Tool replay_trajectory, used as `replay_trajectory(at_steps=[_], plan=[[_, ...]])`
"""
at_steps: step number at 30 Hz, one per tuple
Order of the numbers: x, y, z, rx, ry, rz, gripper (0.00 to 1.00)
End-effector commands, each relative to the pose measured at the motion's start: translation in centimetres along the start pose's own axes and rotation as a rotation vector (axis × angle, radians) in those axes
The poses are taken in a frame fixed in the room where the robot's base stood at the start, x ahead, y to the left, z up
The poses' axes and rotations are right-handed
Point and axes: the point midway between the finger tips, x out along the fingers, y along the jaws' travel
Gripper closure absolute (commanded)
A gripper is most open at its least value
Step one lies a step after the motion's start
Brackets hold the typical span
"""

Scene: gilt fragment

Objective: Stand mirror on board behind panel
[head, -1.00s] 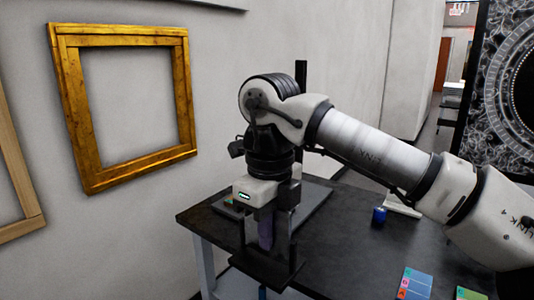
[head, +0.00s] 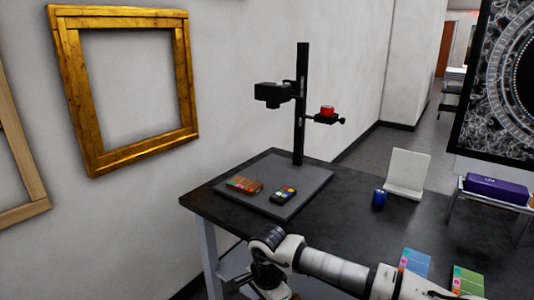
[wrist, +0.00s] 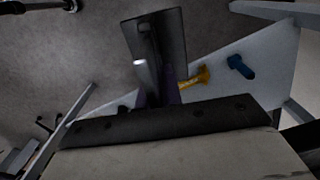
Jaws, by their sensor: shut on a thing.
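My gripper (wrist: 158,88) shows in the wrist view, shut on a dark flat plate (wrist: 160,30) with a purplish part at its base. I take this for the mirror, but its face cannot be made out. In the head view, my arm is low at the table's front and the gripper's end is hidden. The grey board (head: 312,180) lies on the black table at the left. A small brown panel (head: 244,184) with coloured patches lies flat on it, beside a colour chart (head: 284,194). The board behind them is bare up to the column.
A black column (head: 301,110) carries a camera (head: 272,94) and a red-topped part (head: 327,111) above the board. A blue pot (head: 379,197), a white upright stand (head: 407,172) and coloured cards (head: 415,262) stand or lie to the right. A gilt frame (head: 188,90) hangs on the wall.

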Motion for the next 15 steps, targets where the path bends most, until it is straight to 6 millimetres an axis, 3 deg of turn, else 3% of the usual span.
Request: replay_trajectory(at_steps=[1,9,15], plan=[[2.2,-0.3,-0.2,-0.076,-0.002,0.004,1.0],[14.0,-2.2,-1.5,-0.538,0.0,0.003,1.0],[20.9,-3.2,-2.2,-0.813,0.001,0.002,1.0]])
